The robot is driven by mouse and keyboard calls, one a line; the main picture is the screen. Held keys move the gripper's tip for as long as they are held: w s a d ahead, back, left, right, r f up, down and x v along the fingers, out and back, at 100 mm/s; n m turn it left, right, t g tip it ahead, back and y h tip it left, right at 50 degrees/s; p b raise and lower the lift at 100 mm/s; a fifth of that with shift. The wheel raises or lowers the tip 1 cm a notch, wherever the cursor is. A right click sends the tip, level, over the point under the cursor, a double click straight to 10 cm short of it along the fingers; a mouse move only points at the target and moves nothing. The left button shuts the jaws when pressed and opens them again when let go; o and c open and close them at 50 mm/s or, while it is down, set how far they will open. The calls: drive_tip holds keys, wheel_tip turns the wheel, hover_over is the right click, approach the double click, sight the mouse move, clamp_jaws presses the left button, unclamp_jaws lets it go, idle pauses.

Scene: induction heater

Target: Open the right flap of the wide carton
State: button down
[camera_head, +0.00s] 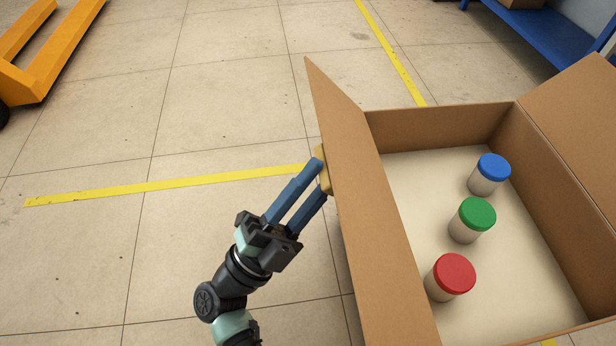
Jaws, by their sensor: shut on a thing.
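The wide brown carton (437,130) stands open at the right of the view. Its flap on the picture's left (360,200) stands up steeply along that side. Its flap on the picture's right (580,130) is swung outward, partly cut off by the frame. My gripper (320,176) reaches from the lower left to the outer face of the left-hand flap. Its blue fingers are shut on a small tan tab (323,160) on that face. The fingertips partly hide the tab.
Inside the carton stand three pale jars with a blue lid (494,166), a green lid (477,213) and a red lid (454,273). An orange pallet jack (50,60) is at the upper left, a blue rack (535,30) at the upper right.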

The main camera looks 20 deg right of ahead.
sight(321, 182)
drive_tip(key=r+p, duration=0.1)
drive_tip(key=d+r+m+g+p, duration=0.1)
drive_tip(key=shift+s+d+r+y, duration=0.1)
drive_tip(key=shift+s+r+y, duration=0.1)
drive_tip(key=shift+r+y, duration=0.1)
drive_tip(key=shift+s+d+r+p, duration=0.1)
drive_tip(key=shift+d+r+p, duration=0.15)
drive_tip(key=shift+d+p, duration=0.2)
drive_tip(key=c, duration=0.6)
unclamp_jaws()
drive_tip(key=shift+c, duration=0.2)
drive_tip(key=shift+f, duration=0.1)
drive_tip(key=shift+f, duration=0.15)
drive_tip(key=p+v, duration=0.1)
drive_tip(key=v, duration=1.2)
